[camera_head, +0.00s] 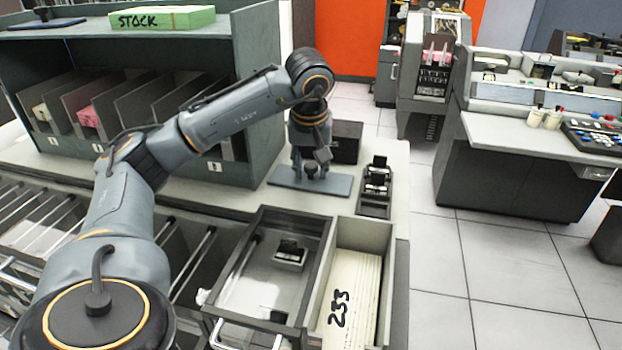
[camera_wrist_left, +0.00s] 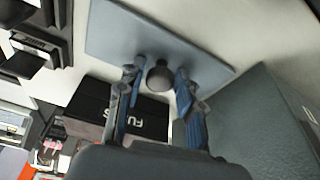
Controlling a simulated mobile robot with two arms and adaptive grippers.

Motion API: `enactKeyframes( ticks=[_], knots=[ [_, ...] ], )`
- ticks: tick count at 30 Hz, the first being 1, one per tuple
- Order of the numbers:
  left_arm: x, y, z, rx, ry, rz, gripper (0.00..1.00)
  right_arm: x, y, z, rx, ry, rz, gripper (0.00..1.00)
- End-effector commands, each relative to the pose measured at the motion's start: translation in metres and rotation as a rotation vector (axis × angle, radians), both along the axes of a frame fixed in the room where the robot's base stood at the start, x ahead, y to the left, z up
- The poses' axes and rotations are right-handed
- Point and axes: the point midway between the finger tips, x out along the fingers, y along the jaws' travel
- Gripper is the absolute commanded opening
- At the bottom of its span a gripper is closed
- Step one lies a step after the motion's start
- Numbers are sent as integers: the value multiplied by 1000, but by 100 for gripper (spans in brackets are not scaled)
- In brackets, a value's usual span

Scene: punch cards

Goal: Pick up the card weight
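The card weight (camera_head: 341,186) is a flat blue-grey plate with a dark round knob, lying on the pale counter. In the left wrist view its plate (camera_wrist_left: 135,38) fills the top and its knob (camera_wrist_left: 160,76) stands at the centre. My left gripper (camera_head: 311,168) is right over the plate, pointing down. Its fingers (camera_wrist_left: 160,82) are apart, one on each side of the knob. A narrow gap shows on the left side of the knob; contact on the right side cannot be told. My right gripper is in neither view.
A black box (camera_head: 346,141) stands just behind the weight, and a black stamp-like device (camera_head: 376,186) to its right. The shelf unit (camera_head: 262,90) rises close on the left. In front is an open drawer tray (camera_head: 345,235) with cards marked 233.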

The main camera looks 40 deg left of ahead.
Motion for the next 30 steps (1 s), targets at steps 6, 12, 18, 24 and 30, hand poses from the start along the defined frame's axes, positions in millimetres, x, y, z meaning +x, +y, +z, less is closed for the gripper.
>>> enactKeyframes(
  ticks=[6,12,18,24,30],
  knots=[
    [0,0,0,0,0,0,0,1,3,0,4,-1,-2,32],
    [0,0,1,0,-2,1,0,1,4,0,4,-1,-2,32],
    [1,0,6,0,-4,0,0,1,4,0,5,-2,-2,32],
    [1,0,29,-1,-7,0,0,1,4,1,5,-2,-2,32],
    [-22,-12,70,3,-10,0,0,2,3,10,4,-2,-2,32]
  ],
)
